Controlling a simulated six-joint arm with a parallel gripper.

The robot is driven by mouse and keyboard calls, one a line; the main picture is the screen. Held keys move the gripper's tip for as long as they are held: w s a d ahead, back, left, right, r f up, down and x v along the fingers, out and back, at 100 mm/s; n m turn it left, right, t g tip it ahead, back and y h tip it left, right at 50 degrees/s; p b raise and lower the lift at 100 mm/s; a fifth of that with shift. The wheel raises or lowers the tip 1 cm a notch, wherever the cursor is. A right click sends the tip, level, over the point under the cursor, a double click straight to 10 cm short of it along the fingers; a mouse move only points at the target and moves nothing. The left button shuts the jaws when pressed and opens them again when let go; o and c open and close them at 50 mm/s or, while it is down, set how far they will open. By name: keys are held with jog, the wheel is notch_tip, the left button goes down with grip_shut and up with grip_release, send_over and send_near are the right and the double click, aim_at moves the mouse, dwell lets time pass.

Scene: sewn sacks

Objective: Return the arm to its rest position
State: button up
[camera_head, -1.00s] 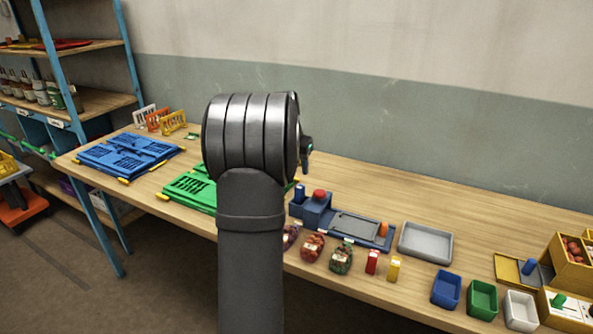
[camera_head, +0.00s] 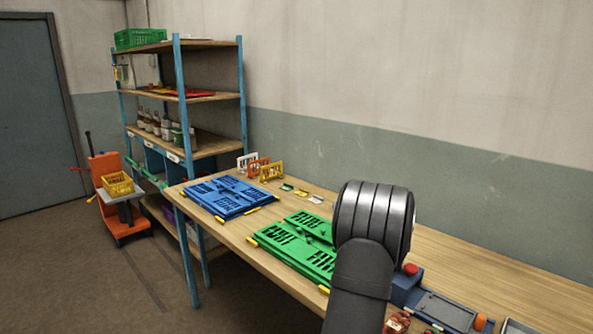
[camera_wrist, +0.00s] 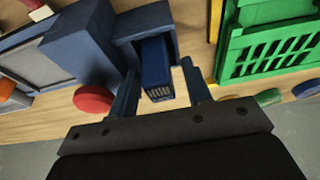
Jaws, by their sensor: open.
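My arm shows at the lower right of the head view, raised over the workbench (camera_head: 460,240). Its thick dark grey link hides my gripper there. In the wrist view my gripper (camera_wrist: 160,88) is open, its two dark blue fingers apart. A dark blue block (camera_wrist: 157,62) with a ribbed end shows in the gap between the fingers. It stands by a blue housing (camera_wrist: 85,40); I cannot tell whether the fingers touch the block. A red knob (camera_wrist: 93,99) is left of the fingers.
A green folded crate (camera_head: 290,240) and a blue folded crate (camera_head: 228,197) lie on the bench left of my arm. A filled sack (camera_head: 397,322) is partly visible at the bottom edge. A shelf rack (camera_head: 242,95) and an orange trolley (camera_head: 104,165) stand farther left.

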jog(key=shift+r, duration=1.5)
